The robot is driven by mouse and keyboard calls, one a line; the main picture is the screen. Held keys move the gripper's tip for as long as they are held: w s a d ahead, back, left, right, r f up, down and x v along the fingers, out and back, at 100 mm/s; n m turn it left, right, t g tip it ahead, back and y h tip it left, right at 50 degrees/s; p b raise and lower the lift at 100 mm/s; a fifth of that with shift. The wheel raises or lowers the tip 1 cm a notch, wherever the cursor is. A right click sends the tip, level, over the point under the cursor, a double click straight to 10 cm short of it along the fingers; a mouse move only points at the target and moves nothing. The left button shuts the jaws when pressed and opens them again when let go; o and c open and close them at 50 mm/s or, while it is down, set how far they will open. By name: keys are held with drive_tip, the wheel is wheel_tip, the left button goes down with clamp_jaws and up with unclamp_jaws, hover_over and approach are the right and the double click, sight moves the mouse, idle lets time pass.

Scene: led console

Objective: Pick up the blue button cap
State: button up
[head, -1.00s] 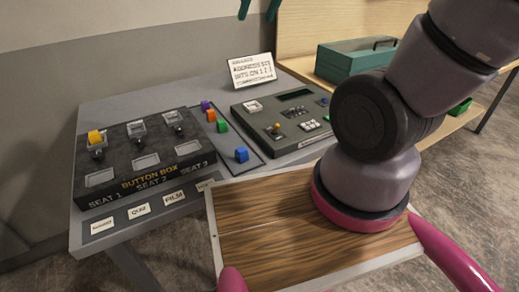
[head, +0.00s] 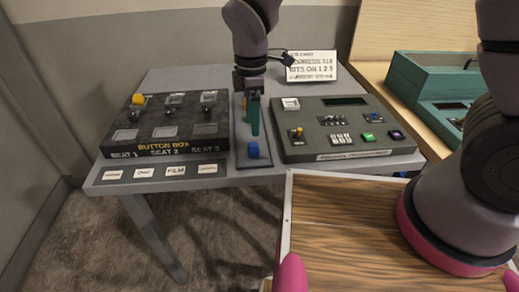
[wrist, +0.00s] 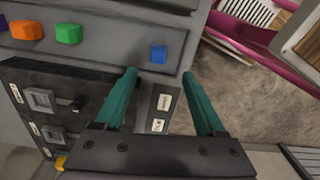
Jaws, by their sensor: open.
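The blue button cap (head: 253,150) lies near the front end of a narrow grey tray (head: 252,164) between two consoles. It also shows in the wrist view (wrist: 158,53), roughly centred between the fingers and just beyond their tips. My gripper (head: 254,131) is open and empty, its teal fingers pointing down. In the head view its tips are just behind and above the blue cap, apart from it. In the wrist view an orange cap (wrist: 26,30) and a green cap (wrist: 68,33) lie in a row left of the blue one.
The black button box (head: 163,128) with a yellow cap (head: 138,99) stands left of the tray. A grey-green console (head: 345,140) stands close on the right. A sign card (head: 313,66) stands behind.

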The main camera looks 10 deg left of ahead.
sight(253, 144)
drive_tip(key=f, duration=0.8)
drive_tip(key=shift+w, duration=0.2)
clamp_jaws()
